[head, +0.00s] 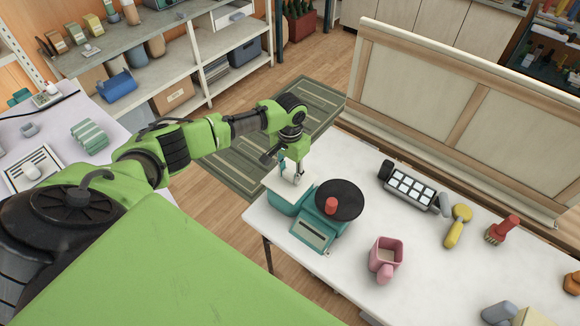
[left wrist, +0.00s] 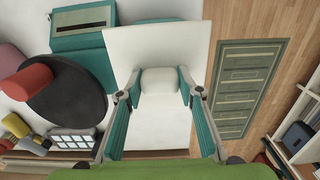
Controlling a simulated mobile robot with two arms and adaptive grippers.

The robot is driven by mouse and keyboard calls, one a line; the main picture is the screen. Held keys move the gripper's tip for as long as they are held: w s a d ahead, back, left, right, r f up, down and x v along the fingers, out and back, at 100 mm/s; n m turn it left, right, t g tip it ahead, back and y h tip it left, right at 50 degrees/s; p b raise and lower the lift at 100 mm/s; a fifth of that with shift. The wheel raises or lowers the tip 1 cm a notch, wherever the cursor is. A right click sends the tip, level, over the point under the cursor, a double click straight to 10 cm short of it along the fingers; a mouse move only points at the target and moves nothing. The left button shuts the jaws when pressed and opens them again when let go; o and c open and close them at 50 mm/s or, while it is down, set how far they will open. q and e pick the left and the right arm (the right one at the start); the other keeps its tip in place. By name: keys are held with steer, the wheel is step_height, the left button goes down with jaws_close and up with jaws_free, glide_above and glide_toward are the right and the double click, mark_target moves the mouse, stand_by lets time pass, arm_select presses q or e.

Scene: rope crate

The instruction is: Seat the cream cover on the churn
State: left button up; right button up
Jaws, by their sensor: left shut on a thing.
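The cream cover (head: 306,187) is a flat pale square plate with a blocky knob on top. My left gripper (head: 291,174) points down and is shut on that knob, which sits between its teal fingers in the left wrist view (left wrist: 160,80). The churn (head: 288,204) is a teal box at the table's left corner, with a slotted front, a black disc and a red handle. The cover is over the churn's left part and hides its top. I cannot tell whether they touch. The churn also shows in the left wrist view (left wrist: 100,66). My right gripper is not in view.
The white table (head: 330,275) also holds a pink mug (head: 386,258), a device with white keys (head: 411,188), a yellow tool (head: 457,226) and a red brush (head: 503,229). A wooden panel (head: 460,110) stands behind the table. A green mat (head: 258,150) lies on the floor.

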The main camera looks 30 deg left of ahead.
mark_target(290, 172)
arm_select(q)
steer(key=shift+f, duration=0.45)
stand_by(0.3)
steer(key=o, duration=1.2)
steer(key=shift+r, duration=0.2)
step_height(290, 172, up, 12)
steer(key=shift+f, duration=0.2)
